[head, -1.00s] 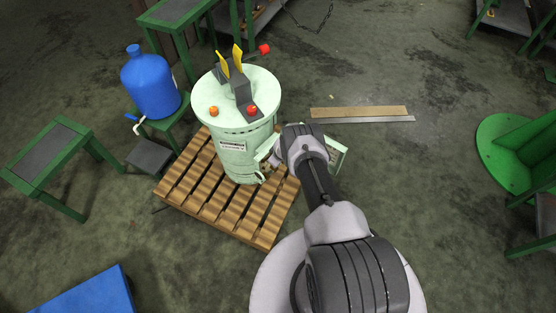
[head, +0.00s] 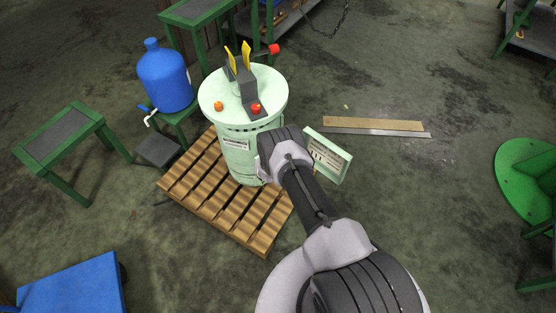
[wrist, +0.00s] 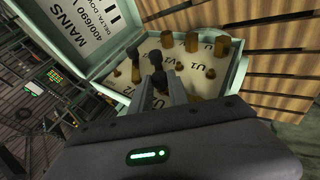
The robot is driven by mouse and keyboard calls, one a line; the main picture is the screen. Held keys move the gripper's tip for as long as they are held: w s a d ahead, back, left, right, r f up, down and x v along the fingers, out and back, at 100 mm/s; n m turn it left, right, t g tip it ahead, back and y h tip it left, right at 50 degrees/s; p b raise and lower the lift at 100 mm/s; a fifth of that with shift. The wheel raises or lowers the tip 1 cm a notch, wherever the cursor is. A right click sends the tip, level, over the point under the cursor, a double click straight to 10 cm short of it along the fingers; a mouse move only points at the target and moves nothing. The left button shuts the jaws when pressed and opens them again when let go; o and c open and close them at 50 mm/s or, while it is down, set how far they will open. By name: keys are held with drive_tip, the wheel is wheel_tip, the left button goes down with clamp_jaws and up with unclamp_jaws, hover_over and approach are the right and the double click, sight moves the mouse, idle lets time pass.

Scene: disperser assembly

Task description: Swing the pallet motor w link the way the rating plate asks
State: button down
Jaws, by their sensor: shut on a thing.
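The pale green motor drum (head: 240,140) stands upright on a wooden pallet, with an open terminal box at its side. In the wrist view the box (wrist: 240,85) holds a cream board with brass posts (wrist: 193,42) and marks such as U1 and V1. The rating plate (wrist: 85,30) inside the lid reads MAINS 400/690 V and DELTA; the rest is cut off. My gripper (wrist: 172,92) reaches into the box and is shut on a dark-knobbed link (wrist: 158,82), mostly hidden by the fingers. Other dark knobs (wrist: 135,65) stand beside it. Which way the link points cannot be told.
The open lid (head: 328,156) stands out right of my wrist. The pallet (head: 215,195) lies under the drum. A blue bottle (head: 166,80) on a green stand is to the left.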

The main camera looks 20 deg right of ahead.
idle(0.3)
drive_tip(key=c, duration=1.3)
unclamp_jaws()
drive_tip(key=shift+o, duration=0.2)
drive_tip(key=shift+s+r, duration=0.1)
drive_tip(key=p+v, duration=0.8)
drive_tip(key=v, duration=0.9)
drive_tip(key=shift+s, duration=0.15)
drive_tip(key=shift+a, duration=0.1)
